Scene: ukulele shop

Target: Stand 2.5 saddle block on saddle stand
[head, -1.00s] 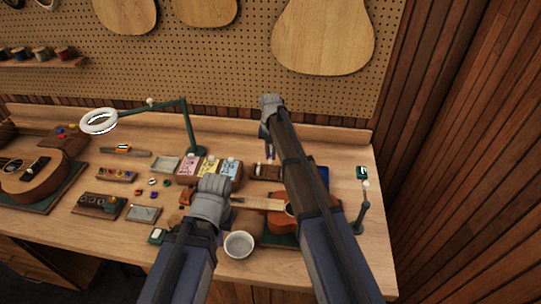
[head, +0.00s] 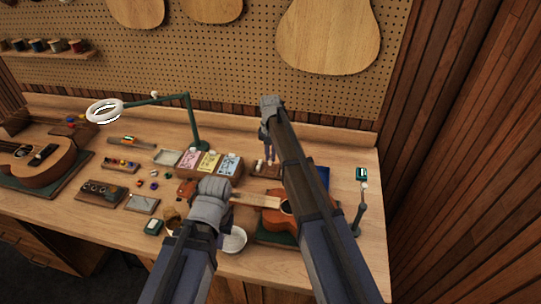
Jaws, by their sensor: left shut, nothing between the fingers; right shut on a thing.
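My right gripper (head: 268,148) points down over the back of the bench. It is shut on a small, pale thing, probably the 2.5 saddle block (head: 271,160), which is too small to read. Just under it is a small dark-wood block, likely the saddle stand (head: 262,171), with a white piece (head: 258,165) at its left. I cannot tell whether the held piece touches the stand. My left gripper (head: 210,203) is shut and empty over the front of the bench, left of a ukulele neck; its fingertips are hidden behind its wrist.
A ukulele (head: 272,203) lies on a green mat, partly behind my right arm. A white bowl (head: 235,241) stands by my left wrist. A box of coloured packets (head: 209,163) and a green lamp (head: 190,120) stand left of the stand. Another ukulele (head: 35,165) lies far left.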

